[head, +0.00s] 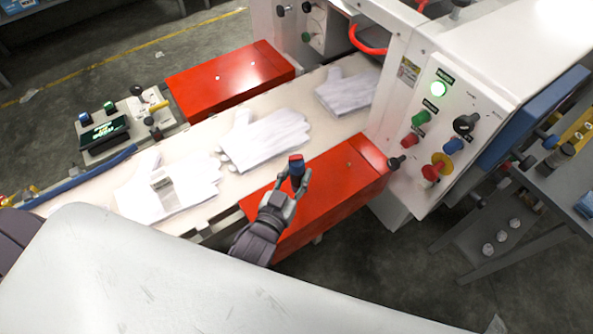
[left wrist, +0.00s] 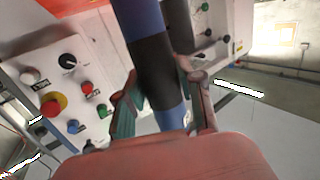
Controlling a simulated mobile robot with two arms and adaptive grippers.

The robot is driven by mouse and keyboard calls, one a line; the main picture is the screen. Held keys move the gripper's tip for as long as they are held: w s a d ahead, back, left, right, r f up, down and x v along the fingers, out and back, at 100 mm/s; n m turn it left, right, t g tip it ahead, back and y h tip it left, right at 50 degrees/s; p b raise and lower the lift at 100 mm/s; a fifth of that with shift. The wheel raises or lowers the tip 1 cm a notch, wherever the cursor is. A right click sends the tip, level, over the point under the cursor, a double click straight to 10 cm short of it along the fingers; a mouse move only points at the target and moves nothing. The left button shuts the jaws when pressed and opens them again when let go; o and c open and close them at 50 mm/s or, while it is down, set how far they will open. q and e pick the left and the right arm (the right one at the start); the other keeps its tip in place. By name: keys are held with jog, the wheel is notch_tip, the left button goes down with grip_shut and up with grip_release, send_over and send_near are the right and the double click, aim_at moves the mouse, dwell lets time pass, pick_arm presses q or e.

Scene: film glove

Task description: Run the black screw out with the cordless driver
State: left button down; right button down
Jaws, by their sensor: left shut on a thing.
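My left gripper (head: 290,187) is shut on the cordless driver (head: 297,168), which has a red end and a blue and dark body. It holds the driver above the near red cover (head: 330,190). In the left wrist view the driver (left wrist: 152,50) passes between the two fingers of my left gripper (left wrist: 160,95), its body banded blue and black. My right gripper is not in view.
White gloves (head: 265,140) lie on a pale conveyor (head: 205,143). A second red cover (head: 230,80) is across it. A white machine (head: 440,60) with a lit green lamp and knobs stands at the right. A grey table (head: 575,200) is beyond it.

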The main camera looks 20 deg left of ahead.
aim_at(294, 162)
pick_arm(q)
jog(key=shift+a+r, duration=0.1)
jog(key=shift+r, duration=0.05)
jog(key=shift+r+p, duration=3.1)
jog(key=shift+p, duration=0.05)
